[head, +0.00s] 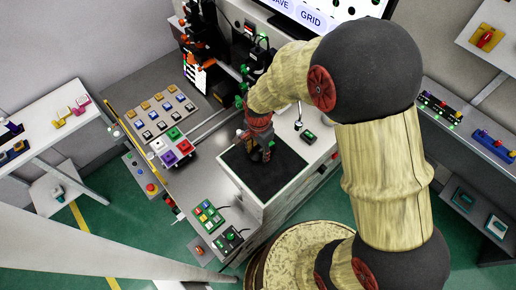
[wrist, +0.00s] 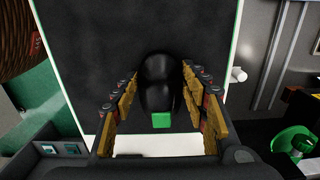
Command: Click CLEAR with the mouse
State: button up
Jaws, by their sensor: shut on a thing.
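A black mouse (wrist: 158,84) lies on the dark mouse pad (wrist: 100,30) in the wrist view. A small green block (wrist: 162,120) shows at the mouse's near end. My gripper (wrist: 160,76) has one finger along each side of the mouse and is shut on it. In the head view, my gripper (head: 262,150) is low over the black pad (head: 285,172), and it hides the mouse there. The screen (head: 340,8) is cut off by the top edge.
Side shelves (head: 40,125) hold colored parts. The pad around the mouse looks clear.

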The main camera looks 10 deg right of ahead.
aim_at(263, 174)
jog(key=shift+s+d+p, duration=0.15)
jog(key=shift+s+p, duration=0.1)
jog(key=shift+s, duration=1.55)
jog(key=shift+s+d+p, duration=0.1)
jog(key=shift+s+p, duration=0.1)
jog(key=shift+s, duration=1.6)
jog(key=o, duration=1.2)
jog(key=shift+c, duration=0.2)
jog(key=shift+o, duration=0.4)
notch_tip(263, 174, up, 12)
